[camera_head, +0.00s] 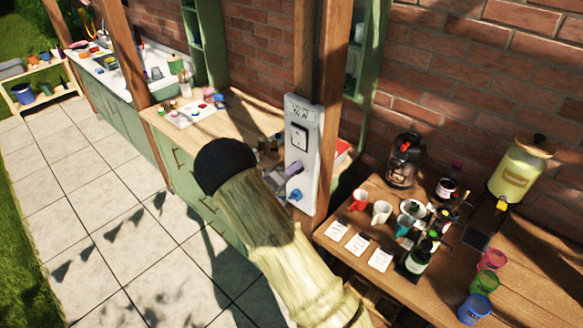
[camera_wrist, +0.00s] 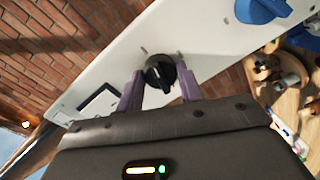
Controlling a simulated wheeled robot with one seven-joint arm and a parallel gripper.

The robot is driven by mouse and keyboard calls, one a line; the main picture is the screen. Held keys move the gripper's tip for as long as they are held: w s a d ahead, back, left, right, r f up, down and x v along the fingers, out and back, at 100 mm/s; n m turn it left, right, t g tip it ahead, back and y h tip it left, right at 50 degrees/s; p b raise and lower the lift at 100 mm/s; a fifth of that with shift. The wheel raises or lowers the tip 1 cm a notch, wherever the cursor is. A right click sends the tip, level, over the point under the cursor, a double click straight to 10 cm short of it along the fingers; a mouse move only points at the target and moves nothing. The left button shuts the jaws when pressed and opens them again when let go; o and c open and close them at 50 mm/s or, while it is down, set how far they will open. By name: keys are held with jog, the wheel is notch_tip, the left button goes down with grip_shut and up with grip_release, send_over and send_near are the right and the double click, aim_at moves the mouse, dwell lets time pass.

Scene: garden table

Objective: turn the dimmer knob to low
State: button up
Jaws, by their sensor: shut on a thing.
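The black dimmer knob (camera_wrist: 158,71) sits on a white panel (camera_wrist: 115,70), which is fixed to a wooden post in the head view (camera_head: 300,112). My gripper (camera_wrist: 161,82) has its two purple fingers on either side of the knob and is shut on it. The knob's ridge points toward the lower edge of the wrist view. Small grey marks show on the panel near the knob; I cannot read a setting. In the head view my gripper (camera_head: 285,172) is at the panel's lower half, and my arm and fingers hide the knob.
A blue handle (camera_head: 295,195) is on the panel just below my gripper, also in the wrist view (camera_wrist: 262,8). A framed dark-edged switch (camera_head: 300,137) is above. A wooden table (camera_head: 335,232) with cups and bottles stands right; a green cabinet counter (camera_head: 235,105) stands behind left.

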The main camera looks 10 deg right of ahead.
jog(key=shift+n+p, duration=0.5)
jog(key=shift+n, duration=0.7)
jog(key=shift+a, duration=0.1)
jog(key=o, duration=1)
jog(key=b+v, duration=0.7)
jog(key=v, duration=1)
jog(key=shift+a, duration=0.25)
